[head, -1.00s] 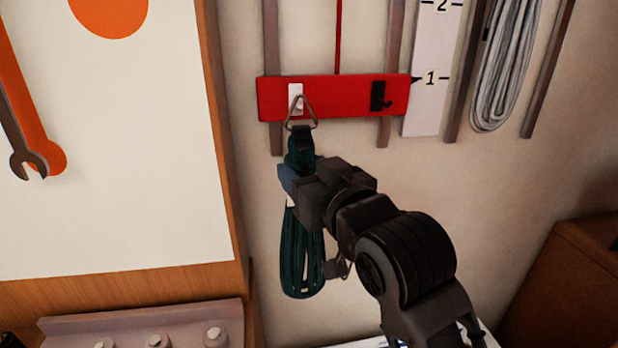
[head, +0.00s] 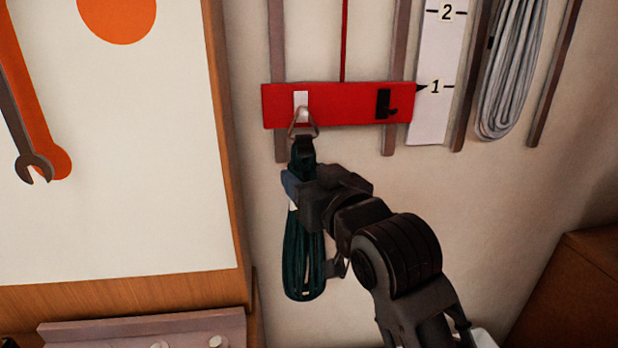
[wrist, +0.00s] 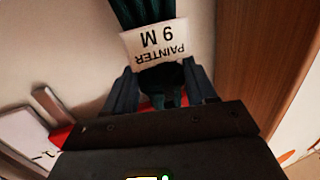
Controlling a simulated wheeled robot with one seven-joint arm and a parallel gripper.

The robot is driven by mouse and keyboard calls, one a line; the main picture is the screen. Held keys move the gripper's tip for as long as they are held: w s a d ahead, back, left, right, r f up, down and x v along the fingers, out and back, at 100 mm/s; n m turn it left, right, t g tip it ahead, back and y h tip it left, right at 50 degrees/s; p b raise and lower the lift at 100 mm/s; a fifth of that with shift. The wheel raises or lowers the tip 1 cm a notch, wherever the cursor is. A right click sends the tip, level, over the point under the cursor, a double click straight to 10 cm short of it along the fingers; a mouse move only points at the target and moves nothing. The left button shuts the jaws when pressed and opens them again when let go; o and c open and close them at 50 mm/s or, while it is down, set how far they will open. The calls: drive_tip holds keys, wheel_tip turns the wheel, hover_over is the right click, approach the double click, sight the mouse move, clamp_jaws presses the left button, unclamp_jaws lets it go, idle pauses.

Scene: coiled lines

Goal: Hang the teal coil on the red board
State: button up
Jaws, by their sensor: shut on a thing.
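The teal coil (head: 304,262) hangs upright from my gripper (head: 298,186), which is shut on its upper part. A metal ring (head: 303,126) tops the coil and overlaps the white hook (head: 301,104) at the left of the red board (head: 342,104). I cannot tell whether the ring sits on the hook or in front of it. The board's black hook (head: 384,103) on the right is empty. In the wrist view the coil (wrist: 143,12) carries a white label (wrist: 155,42) reading "PAINTER 9 M", upside down, between my fingers.
A grey coil (head: 511,75) hangs at the upper right. A numbered white scale (head: 434,75) stands beside the board, whose pointer is near 1. A wooden-edged panel with a wrench (head: 32,160) is on the left. A ledge with pegs (head: 150,330) is below. The wall right of my arm is clear.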

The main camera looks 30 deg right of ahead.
idle(0.3)
drive_tip(key=o, duration=1.5)
drive_tip(key=shift+s, duration=0.1)
drive_tip(key=s, duration=0.3)
drive_tip(key=s+b, duration=0.1)
drive_tip(key=s, duration=0.3)
drive_tip(key=shift+s+a+r, duration=0.2)
drive_tip(key=shift+s, duration=0.1)
drive_tip(key=s+a+f+g, duration=0.1)
drive_tip(key=s+a+f, duration=0.1)
drive_tip(key=s+f, duration=1.35)
drive_tip(key=shift+n+g+y, duration=0.3)
drive_tip(key=shift+g+y, duration=0.2)
drive_tip(key=shift+g, duration=0.3)
drive_tip(key=s+f, duration=0.1)
drive_tip(key=s, duration=0.5)
drive_tip(key=s+d+f, duration=0.1)
drive_tip(key=s, duration=0.6)
drive_tip(key=s+f, duration=0.1)
drive_tip(key=s, duration=0.6)
drive_tip(key=shift+d+f, duration=0.1)
drive_tip(key=shift+d, duration=0.15)
